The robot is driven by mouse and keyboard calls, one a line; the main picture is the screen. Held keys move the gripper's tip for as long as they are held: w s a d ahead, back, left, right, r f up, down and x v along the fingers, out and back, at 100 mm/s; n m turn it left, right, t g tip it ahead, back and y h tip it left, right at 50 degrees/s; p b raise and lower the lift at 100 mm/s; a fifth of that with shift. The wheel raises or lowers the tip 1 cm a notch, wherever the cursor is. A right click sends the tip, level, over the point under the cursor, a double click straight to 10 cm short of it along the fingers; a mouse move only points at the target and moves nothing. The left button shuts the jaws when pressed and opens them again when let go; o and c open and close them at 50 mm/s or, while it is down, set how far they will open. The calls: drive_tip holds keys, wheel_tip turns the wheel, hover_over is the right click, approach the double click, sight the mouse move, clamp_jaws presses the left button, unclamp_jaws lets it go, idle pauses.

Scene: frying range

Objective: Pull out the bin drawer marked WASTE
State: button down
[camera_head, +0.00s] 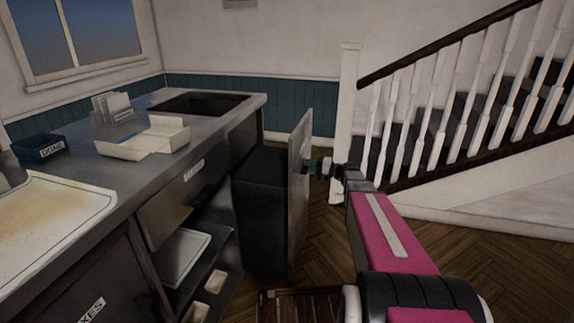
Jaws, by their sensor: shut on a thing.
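A bin drawer stands out from the right end of the metal counter, with a dark box-like body (265,205) behind a grey upright front panel (298,185). The panel is seen nearly edge-on, so its face and any WASTE marking are hidden. My gripper (322,168) is at the outer face of the panel, at its upper part, shut on what seems to be the drawer's handle. The handle itself is mostly hidden by the fingers. My pink arm reaches to it from the lower right.
The counter (75,162) runs along the left, with a blue DONE box (38,148), a white carton (145,140) and a card holder (113,110). A labelled drawer (165,200) sits above open shelves. White stair railings (430,125) stand right; wooden floor (480,255) is clear there.

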drive_tip(key=v, duration=1.7)
drive_tip(key=shift+d, duration=0.25)
drive_tip(key=shift+s, duration=0.1)
drive_tip(key=c, duration=1)
unclamp_jaws()
drive_tip(key=shift+o, duration=0.2)
drive_tip(key=v, duration=1)
drive_tip(key=shift+d, duration=0.35)
drive_tip(key=shift+s+d, duration=0.1)
